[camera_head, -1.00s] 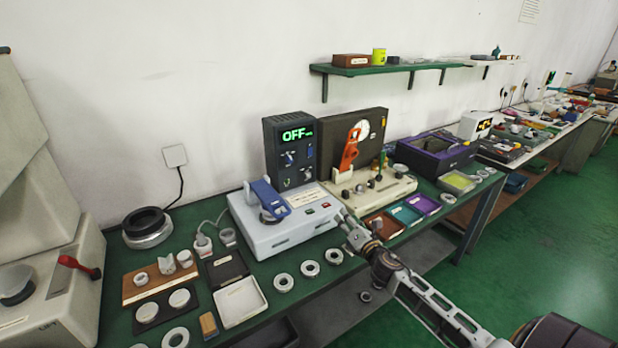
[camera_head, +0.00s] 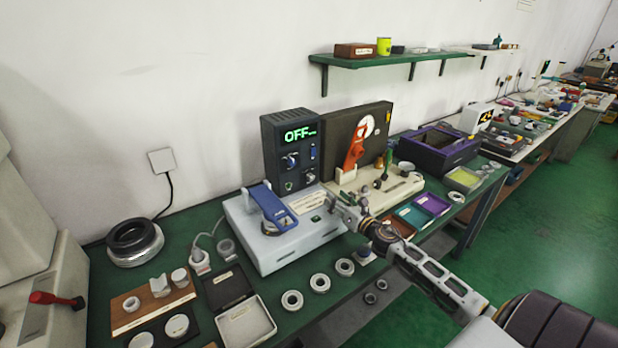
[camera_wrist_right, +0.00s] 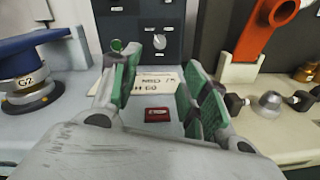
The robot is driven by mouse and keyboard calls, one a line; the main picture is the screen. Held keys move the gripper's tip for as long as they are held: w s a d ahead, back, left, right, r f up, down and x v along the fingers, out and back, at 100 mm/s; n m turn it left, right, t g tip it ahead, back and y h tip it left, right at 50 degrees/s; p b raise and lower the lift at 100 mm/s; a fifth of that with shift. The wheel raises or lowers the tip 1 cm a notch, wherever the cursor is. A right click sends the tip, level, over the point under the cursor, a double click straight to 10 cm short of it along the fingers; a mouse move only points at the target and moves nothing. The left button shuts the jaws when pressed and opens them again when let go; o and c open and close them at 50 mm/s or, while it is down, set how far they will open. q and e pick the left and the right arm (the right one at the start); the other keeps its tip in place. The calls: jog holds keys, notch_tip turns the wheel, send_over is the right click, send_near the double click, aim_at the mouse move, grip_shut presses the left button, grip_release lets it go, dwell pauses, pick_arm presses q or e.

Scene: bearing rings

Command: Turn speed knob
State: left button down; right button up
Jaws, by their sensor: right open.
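A dark control box (camera_head: 290,150) with a green "OFF" display stands at the back of a pale grey machine (camera_head: 262,240). A knob (camera_head: 290,161) sits on its face below the display. Lower on the face, a silver knob (camera_wrist_right: 160,41) and a green round control (camera_wrist_right: 117,46) show in the right wrist view; I cannot read which is the speed knob. My right gripper (camera_head: 338,203) is at the machine's right front, short of the box. In the right wrist view its fingers (camera_wrist_right: 160,66) are open and empty, pointing towards the box. My left gripper is out of view.
A blue clamp arm (camera_head: 273,207) is on the machine's left. A cream station with an orange lever (camera_head: 355,149) stands just right. Several rings (camera_head: 320,283) lie along the front edge.

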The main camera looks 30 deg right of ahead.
aim_at(312, 178)
jog(key=shift+w, duration=0.35)
jog(key=shift+r, duration=0.15)
jog(key=shift+w, duration=1.8)
jog(key=shift+w+a+p, duration=0.1)
jog(key=shift+w+p, duration=0.2)
jog(key=shift+w, duration=2.85)
jog(key=shift+w+a, duration=0.1)
jog(key=shift+w, duration=0.7)
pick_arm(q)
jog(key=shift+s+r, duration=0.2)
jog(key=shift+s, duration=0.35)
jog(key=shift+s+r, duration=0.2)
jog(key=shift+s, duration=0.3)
pick_arm(e)
jog(key=shift+w, duration=1.1)
